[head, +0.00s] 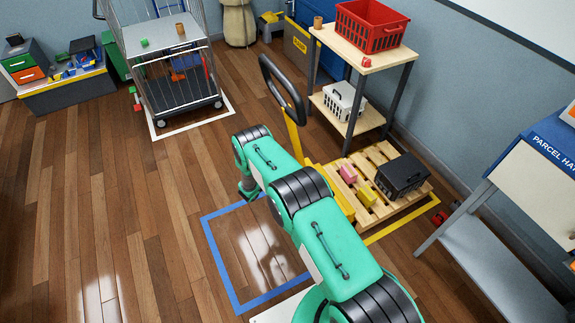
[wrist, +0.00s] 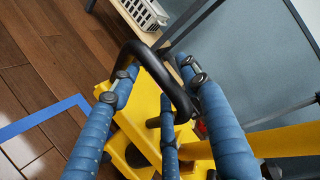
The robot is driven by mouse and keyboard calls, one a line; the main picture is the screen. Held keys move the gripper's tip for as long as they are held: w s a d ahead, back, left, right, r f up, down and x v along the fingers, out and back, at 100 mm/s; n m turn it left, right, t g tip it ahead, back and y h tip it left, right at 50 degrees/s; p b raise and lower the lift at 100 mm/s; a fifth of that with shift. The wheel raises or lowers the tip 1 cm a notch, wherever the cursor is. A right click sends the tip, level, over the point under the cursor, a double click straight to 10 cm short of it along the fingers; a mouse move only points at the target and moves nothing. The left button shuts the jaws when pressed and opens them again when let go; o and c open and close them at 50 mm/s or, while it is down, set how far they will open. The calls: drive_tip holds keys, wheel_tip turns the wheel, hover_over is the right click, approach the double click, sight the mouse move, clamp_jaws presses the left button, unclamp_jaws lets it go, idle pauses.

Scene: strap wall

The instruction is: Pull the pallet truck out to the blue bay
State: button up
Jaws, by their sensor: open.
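The pallet truck (head: 342,192) is yellow, with an upright yellow tiller and a black loop handle (head: 272,82). It stands at the wooden pallet (head: 388,209), partly hidden by my arm. The blue bay (head: 222,268) is a blue tape outline on the floor to the left of the truck; my arm covers its right part. In the wrist view my gripper (wrist: 158,76) is open, its blue fingers spread on either side of the black handle (wrist: 150,58). I cannot tell whether they touch it. In the head view my arm mostly hides the gripper.
The pallet carries a black crate (head: 403,175), a pink block and yellow blocks. A shelf (head: 345,55) with a red crate (head: 370,25) stands behind. A cage cart (head: 178,85) is at the back left. A parcel counter (head: 535,160) is at right. The left floor is clear.

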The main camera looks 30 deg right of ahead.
drive_tip(key=shift+w+d+f, duration=0.1)
drive_tip(key=shift+w+d, duration=0.1)
drive_tip(key=shift+d, duration=0.2)
drive_tip(key=shift+c, duration=0.6)
clamp_jaws()
drive_tip(key=shift+a, duration=0.15)
drive_tip(key=a, duration=5.6)
drive_tip(key=shift+s+a+f, duration=0.1)
drive_tip(key=shift+a, duration=0.05)
